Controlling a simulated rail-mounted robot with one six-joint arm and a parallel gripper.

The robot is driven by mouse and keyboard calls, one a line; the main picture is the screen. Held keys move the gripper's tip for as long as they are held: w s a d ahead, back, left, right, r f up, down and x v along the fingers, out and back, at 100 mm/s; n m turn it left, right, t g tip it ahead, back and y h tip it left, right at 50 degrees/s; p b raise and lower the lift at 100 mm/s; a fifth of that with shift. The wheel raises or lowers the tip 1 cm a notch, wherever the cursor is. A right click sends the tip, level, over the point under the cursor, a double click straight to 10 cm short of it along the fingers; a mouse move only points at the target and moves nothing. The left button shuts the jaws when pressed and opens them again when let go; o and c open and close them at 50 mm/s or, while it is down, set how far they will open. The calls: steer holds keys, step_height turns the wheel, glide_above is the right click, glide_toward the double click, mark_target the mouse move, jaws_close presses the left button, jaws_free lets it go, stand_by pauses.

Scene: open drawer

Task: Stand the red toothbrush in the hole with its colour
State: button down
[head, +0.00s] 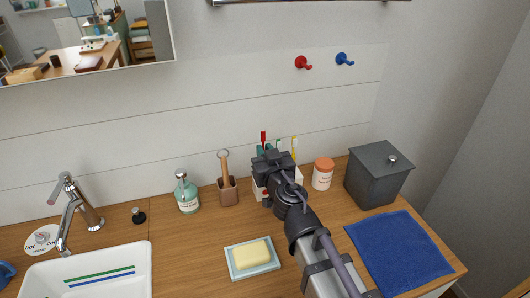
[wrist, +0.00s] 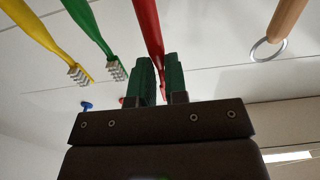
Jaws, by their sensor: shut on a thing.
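The red toothbrush (wrist: 149,30) runs down between my gripper's two green-padded fingers (wrist: 158,78) in the wrist view. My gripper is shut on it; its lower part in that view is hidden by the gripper. In the head view the red toothbrush (head: 263,137) sticks up just above my gripper (head: 267,152). A pale holder (head: 257,182) is mostly hidden behind my gripper and arm, so its holes do not show. A green toothbrush (wrist: 95,35) and a yellow toothbrush (wrist: 40,36) are beside the red one.
A brown cup with a wooden-handled tool (head: 227,190) and a green bottle (head: 187,194) stand left of the holder. An orange-lidded jar (head: 322,174) and a grey bin (head: 378,178) stand right. A soap dish (head: 235,272) and a blue cloth (head: 400,254) lie in front.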

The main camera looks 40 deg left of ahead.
steer(key=shift+f+b, duration=1.95)
steer(key=shift+f, duration=0.1)
steer(key=c, duration=1.1)
jaws_free()
steer(key=v, duration=0.7)
steer(key=shift+s+d, duration=0.15)
steer(key=shift+d, duration=0.1)
